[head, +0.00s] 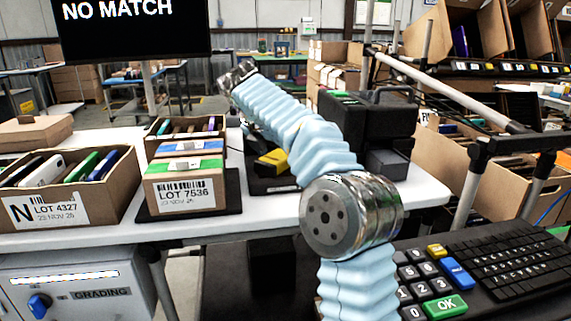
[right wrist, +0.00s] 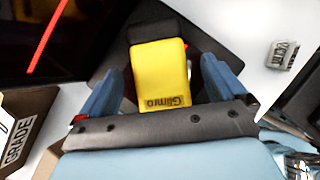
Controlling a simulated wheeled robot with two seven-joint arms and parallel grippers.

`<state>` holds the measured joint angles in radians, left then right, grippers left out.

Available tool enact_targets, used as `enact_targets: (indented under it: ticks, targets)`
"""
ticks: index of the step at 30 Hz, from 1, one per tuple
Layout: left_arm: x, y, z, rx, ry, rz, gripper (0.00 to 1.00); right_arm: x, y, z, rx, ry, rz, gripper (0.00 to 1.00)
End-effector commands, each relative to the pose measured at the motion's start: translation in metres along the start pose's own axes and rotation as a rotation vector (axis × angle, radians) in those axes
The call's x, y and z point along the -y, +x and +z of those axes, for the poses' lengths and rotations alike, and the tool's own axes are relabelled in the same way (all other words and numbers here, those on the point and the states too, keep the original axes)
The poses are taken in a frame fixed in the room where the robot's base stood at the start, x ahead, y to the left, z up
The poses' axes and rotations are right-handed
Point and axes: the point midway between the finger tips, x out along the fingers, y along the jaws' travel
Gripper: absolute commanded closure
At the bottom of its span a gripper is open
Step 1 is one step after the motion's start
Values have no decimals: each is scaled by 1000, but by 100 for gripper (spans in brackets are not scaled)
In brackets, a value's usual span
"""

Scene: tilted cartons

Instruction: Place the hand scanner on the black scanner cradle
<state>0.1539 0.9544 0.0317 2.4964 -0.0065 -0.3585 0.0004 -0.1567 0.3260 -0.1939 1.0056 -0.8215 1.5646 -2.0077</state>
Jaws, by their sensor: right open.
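The yellow hand scanner (head: 272,161) with a dark head lies on or just above a black base (head: 258,186) on the white table, partly behind my right arm's blue sleeve. I take this base to be the scanner cradle, but cannot be sure. In the right wrist view, the scanner's yellow body (right wrist: 160,95) lies between the two blue fingers of my right gripper (right wrist: 163,72). The fingers are open, one on each side of it, with a visible gap on the right. In the head view I cannot make out the fingertips. My left gripper is not in view.
Cartons with lot labels (head: 185,192) and an open carton of devices (head: 75,210) stand left of the scanner. A black machine (head: 365,125) stands to the right, behind my arm. A keypad (head: 470,275) is at front right. A monitor (head: 130,35) reads "NO MATCH".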

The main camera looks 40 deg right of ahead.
Motion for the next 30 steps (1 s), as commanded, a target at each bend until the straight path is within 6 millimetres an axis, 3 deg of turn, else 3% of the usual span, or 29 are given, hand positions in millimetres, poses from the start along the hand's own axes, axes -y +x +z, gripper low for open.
enact_targets:
  ticks: [5,19,30]
  targets:
    - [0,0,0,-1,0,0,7,0,0,0,0,0,1,2]
    - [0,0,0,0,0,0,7,0,-1,0,0,0,1,72]
    - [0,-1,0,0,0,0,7,0,-6,3,1,0,1,72]
